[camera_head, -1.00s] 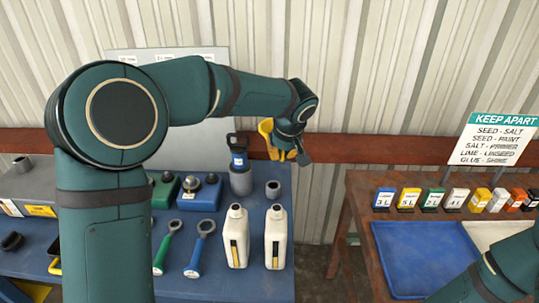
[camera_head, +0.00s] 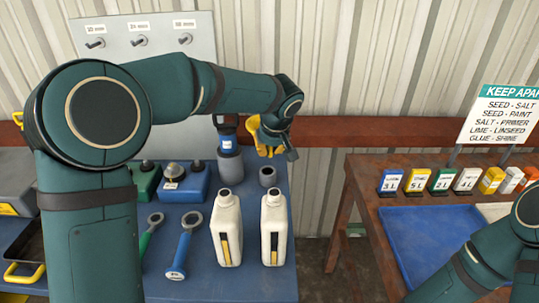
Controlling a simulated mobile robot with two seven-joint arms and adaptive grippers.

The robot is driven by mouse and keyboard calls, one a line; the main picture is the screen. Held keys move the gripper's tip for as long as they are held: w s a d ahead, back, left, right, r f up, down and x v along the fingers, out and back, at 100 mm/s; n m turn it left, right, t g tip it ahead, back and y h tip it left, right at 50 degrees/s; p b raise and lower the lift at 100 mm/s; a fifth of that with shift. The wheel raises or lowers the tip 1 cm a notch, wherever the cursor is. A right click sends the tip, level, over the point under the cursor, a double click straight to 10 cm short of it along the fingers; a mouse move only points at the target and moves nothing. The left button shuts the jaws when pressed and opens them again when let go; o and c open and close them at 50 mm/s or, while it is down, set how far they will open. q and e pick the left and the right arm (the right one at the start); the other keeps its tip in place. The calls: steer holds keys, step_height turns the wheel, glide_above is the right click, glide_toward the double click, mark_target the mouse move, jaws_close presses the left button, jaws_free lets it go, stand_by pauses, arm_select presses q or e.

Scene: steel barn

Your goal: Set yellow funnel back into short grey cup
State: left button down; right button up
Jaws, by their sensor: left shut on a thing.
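The yellow funnel (camera_head: 258,131) is held tilted in my left gripper (camera_head: 275,143), which is shut on it. Part of the funnel is hidden behind the gripper. The short grey cup (camera_head: 267,177) stands upright on the blue bench top, below the funnel and apart from it in the picture. Its dark opening shows empty. My right arm comes in at the lower right; its gripper is out of the picture.
A taller grey cup (camera_head: 230,167) holding a dark blue funnel (camera_head: 226,139) stands left of the short cup. Two white jugs (camera_head: 226,228) (camera_head: 273,228) stand in front. A grey panel (camera_head: 205,60) stands behind. A blue tray (camera_head: 425,240) lies on the right table.

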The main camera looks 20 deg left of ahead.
arm_select(q)
steer(key=shift+w+a+f, duration=0.1)
steer(key=shift+f, duration=0.45)
step_height(320, 180, down, 4)
steer(key=b, duration=0.4)
steer(key=shift+r, duration=0.15)
steer(key=shift+d, duration=0.2)
stand_by(0.3)
steer(key=shift+f+b, duration=0.25)
steer(key=shift+b, duration=0.1)
steer(key=shift+f, duration=0.35)
steer(key=shift+f+b, duration=0.65)
steer(key=shift+f, duration=0.05)
